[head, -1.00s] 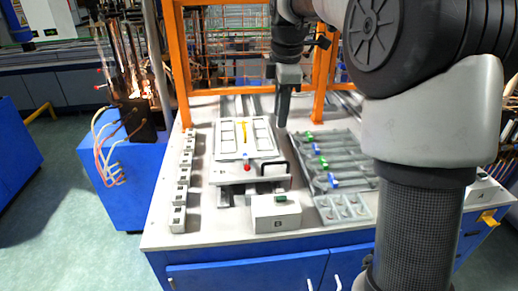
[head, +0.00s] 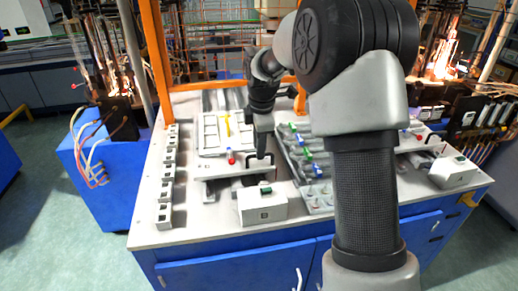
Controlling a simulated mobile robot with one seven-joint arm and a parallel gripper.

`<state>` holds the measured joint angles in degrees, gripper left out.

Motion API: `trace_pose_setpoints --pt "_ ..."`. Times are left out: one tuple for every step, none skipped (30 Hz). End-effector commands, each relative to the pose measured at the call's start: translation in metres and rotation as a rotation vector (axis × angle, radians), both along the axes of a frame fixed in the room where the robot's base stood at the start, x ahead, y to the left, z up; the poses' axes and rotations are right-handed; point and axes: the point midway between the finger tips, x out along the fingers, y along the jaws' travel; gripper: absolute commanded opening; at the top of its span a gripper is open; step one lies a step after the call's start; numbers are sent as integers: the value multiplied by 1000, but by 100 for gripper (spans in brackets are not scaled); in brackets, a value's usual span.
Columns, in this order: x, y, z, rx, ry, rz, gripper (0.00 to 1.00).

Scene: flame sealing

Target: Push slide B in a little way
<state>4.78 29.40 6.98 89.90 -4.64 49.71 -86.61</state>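Slide B (head: 225,170) is a light grey plate in the middle of the table, just behind the white box labelled B (head: 262,207). A black handle stands at its right end, partly hidden by my gripper. My gripper (head: 262,154) points down at this handle, with its fingertips close to it. I cannot tell whether they touch, or whether the fingers are open or shut, as they overlap edge-on. A white framed tray (head: 210,133) with a yellow piece lies behind the slide. A small red part (head: 231,157) sits at the slide's back edge.
A rack of tubes with green and blue caps (head: 297,140) lies right of my gripper. A row of grey blocks (head: 166,188) lines the left side. Orange posts rise behind the table.

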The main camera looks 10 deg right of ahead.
Motion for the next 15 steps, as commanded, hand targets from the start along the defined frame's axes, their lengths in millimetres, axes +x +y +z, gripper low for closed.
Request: trace_pose_setpoints --pt "1 0 -5 0 2 0 28" --pt "1 0 -8 0 2 0 28" --pt "2 0 -11 0 1 0 28" --pt "2 0 -12 0 1 0 28" --pt "3 0 -13 0 0 0 28" --pt "3 0 -14 -1 0 0 28" --pt "3 0 -15 -1 0 0 28" --pt "3 0 -15 -1 0 0 28" --pt "3 0 -15 -1 0 0 28" --pt "3 0 -15 -1 0 0 28" --pt "3 0 -15 -1 0 0 28" --pt "3 0 -15 -1 0 0 28" --pt "3 0 -15 -1 0 0 28" --pt "3 0 -15 -1 0 0 28" --pt "3 0 -15 -1 0 0 21"
